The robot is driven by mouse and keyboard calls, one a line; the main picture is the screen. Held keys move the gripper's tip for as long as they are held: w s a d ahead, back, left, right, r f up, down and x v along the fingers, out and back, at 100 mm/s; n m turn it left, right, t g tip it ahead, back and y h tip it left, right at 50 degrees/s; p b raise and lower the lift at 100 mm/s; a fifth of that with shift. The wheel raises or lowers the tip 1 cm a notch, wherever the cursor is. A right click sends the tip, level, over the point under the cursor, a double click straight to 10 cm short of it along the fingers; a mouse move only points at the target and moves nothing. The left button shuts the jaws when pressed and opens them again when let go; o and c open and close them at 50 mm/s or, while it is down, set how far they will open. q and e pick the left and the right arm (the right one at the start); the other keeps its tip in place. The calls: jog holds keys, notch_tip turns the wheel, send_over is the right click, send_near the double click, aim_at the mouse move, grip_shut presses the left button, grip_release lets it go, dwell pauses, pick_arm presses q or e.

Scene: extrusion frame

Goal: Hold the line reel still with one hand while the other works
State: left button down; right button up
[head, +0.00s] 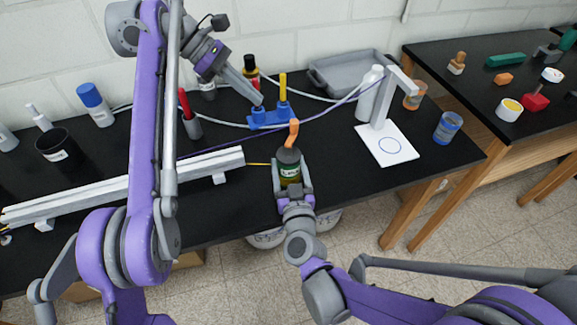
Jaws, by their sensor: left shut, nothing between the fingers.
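The line reel (289,161), a dark round body with a green-and-white label and an orange top piece, stands near the front edge of the black table. A thin yellow line runs left from it to the white rail (130,187). My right gripper (292,190) comes from the front, its fingers along both sides of the reel's lower part and apparently touching it. My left gripper (258,103) is shut and empty, pointing down at the left end of a blue holder (270,118) with a yellow peg. I cannot tell whether its tips touch the holder.
A red-topped grey cup (190,118), a black cup (59,149) and a blue-capped bottle (96,104) stand left. A grey tray (345,72) is behind. A white stand (386,143), a blue jar (447,127) and an orange jar (414,96) are right. A purple cord crosses the table.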

jog(key=o, duration=0.4)
jog(key=s+d, duration=0.2)
jog(key=s, duration=1)
jog(key=shift+w+r, duration=0.1)
